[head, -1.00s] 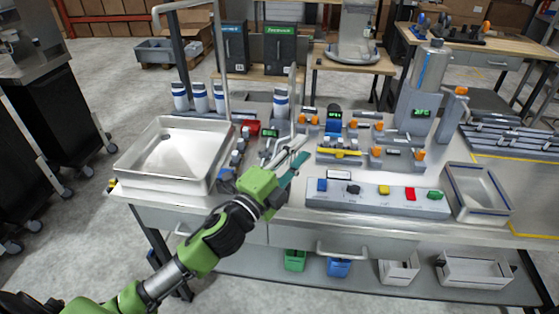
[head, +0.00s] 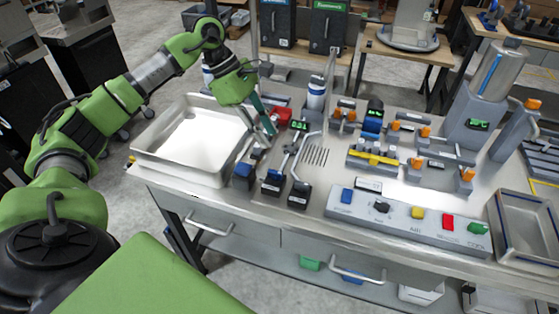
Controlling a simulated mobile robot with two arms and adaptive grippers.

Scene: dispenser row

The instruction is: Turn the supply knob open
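No label reading "supply" is legible, so I cannot tell for sure which control is the supply knob. A red knob-like part (head: 283,117) sits behind the steel tray's right side, next to a small green display (head: 300,125). A black knob (head: 382,206) sits on the grey control panel (head: 352,212). My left gripper (head: 268,128) points down just left of the red part, close to it. I cannot see whether it touches. Its fingers overlap, so their gap is unclear, and I see nothing held. My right gripper is not in view.
A steel tray (head: 152,151) lies left of the gripper. Orange-knobbed valves (head: 394,126) and a tall cylinder dispenser (head: 496,78) fill the right side.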

